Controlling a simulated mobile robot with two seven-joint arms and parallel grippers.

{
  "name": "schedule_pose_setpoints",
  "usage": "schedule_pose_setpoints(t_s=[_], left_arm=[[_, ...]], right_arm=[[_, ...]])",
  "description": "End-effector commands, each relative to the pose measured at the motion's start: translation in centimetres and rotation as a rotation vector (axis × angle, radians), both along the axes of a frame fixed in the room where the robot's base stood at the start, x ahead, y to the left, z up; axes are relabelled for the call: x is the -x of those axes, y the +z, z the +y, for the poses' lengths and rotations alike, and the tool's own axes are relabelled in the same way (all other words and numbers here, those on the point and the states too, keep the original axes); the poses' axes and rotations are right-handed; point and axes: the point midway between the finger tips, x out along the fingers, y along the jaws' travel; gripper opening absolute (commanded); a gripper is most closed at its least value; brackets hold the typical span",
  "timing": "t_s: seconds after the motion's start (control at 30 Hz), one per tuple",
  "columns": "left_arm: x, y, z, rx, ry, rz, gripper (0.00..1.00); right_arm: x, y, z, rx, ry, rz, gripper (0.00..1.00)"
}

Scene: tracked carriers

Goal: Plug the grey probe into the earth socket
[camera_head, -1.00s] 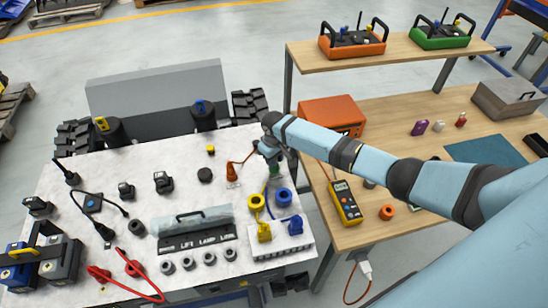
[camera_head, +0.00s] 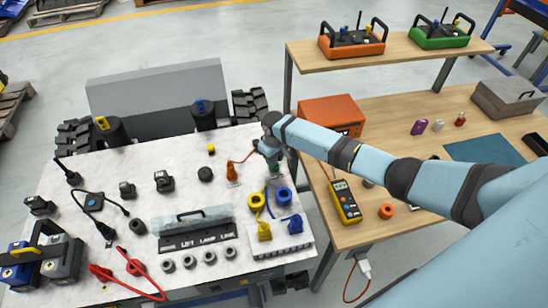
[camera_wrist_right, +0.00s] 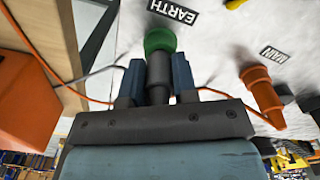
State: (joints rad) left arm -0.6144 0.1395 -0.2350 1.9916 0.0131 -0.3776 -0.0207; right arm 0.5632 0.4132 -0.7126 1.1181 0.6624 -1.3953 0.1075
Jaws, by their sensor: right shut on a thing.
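My right gripper (camera_wrist_right: 157,82) is shut on the grey probe (camera_wrist_right: 158,72), its two blue-grey fingers on either side of it. The probe's far end meets the green earth socket (camera_wrist_right: 160,40), beside the EARTH label (camera_wrist_right: 173,12). How deep the probe sits in it I cannot tell. In the head view my right gripper (camera_head: 273,158) is over the right edge of the white deck, with green (camera_head: 275,171) just below it. The arm hides most of the probe there. My left gripper is not in view.
An orange probe (camera_wrist_right: 262,90) stands at the MAIN label (camera_wrist_right: 272,53), close beside; it shows in the head view (camera_head: 232,173). Yellow (camera_head: 256,201) and blue (camera_head: 283,195) rings lie in front. The wooden bench (camera_head: 375,225) with a yellow meter (camera_head: 345,202) is at the right.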

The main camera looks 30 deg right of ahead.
Motion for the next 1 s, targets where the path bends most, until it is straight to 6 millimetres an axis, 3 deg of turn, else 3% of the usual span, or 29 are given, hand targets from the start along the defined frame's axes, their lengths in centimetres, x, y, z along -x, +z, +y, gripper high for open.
schedule_pose_setpoints(t_s=[0.43, 0.47, 0.57, 0.9, 1.0], left_arm=[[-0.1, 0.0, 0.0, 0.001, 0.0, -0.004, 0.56], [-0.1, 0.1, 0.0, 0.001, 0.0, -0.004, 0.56], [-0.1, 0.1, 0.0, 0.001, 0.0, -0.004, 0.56], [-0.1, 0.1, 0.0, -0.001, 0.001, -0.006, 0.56], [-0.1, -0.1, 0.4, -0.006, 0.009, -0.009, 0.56]], right_arm=[[0.0, -0.7, 0.0, -0.001, -0.001, 0.001, 0.02], [0.0, -0.6, 0.0, 0.0, -0.001, 0.001, 0.33], [0.0, -0.6, 0.0, 0.0, 0.0, 0.001, 0.56], [0.0, -0.6, 0.0, 0.0, 0.0, 0.0, 0.56], [-0.1, 0.4, 0.0, -0.002, 0.001, -0.004, 0.56]])
